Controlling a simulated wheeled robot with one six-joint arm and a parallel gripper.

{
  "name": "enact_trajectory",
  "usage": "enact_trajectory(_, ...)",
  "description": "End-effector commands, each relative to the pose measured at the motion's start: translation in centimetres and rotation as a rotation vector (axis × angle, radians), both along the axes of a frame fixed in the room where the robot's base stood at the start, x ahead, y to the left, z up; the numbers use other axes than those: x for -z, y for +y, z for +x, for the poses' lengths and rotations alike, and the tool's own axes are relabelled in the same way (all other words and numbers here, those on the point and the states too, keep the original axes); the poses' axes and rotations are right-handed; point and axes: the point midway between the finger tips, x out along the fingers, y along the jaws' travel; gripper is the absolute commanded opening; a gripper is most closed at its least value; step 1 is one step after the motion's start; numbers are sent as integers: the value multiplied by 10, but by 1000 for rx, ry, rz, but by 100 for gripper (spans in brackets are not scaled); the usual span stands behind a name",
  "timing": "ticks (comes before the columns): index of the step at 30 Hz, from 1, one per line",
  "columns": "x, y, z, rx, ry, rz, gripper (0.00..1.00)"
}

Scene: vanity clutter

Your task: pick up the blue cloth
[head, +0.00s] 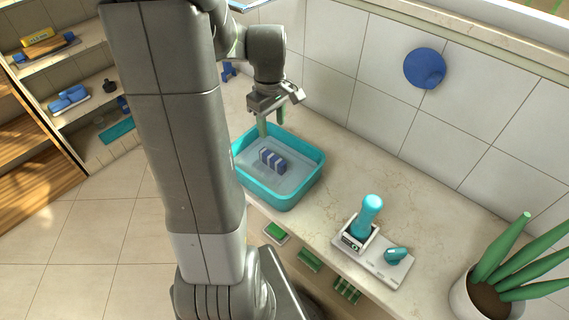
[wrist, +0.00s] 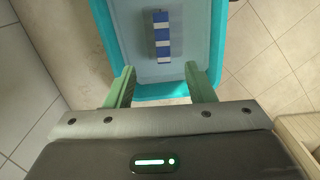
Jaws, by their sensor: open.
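A blue-and-white striped piece (head: 272,161), which looks like the blue cloth, lies in a teal basin (head: 283,202) on the counter. In the wrist view the striped piece (wrist: 162,37) lies lengthwise on the floor of the basin (wrist: 105,25), beyond my fingertips and between their lines. My gripper (head: 266,128) hangs above the back-left part of the basin, pointing down. In the wrist view my gripper (wrist: 160,72) is open, its green fingers wide apart with nothing between them.
A dispenser with a turquoise top (head: 367,217) stands on a pale tray (head: 385,268) to the right. A potted plant (head: 487,300) is at the far right. A round blue item (head: 425,68) is on the tiled wall. Shelves at left hold blue items (head: 69,97).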

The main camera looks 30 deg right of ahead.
Motion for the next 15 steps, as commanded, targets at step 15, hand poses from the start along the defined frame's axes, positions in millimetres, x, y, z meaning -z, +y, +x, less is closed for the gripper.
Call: enact_trajectory(15,79,1,-1,1,3,1,49)
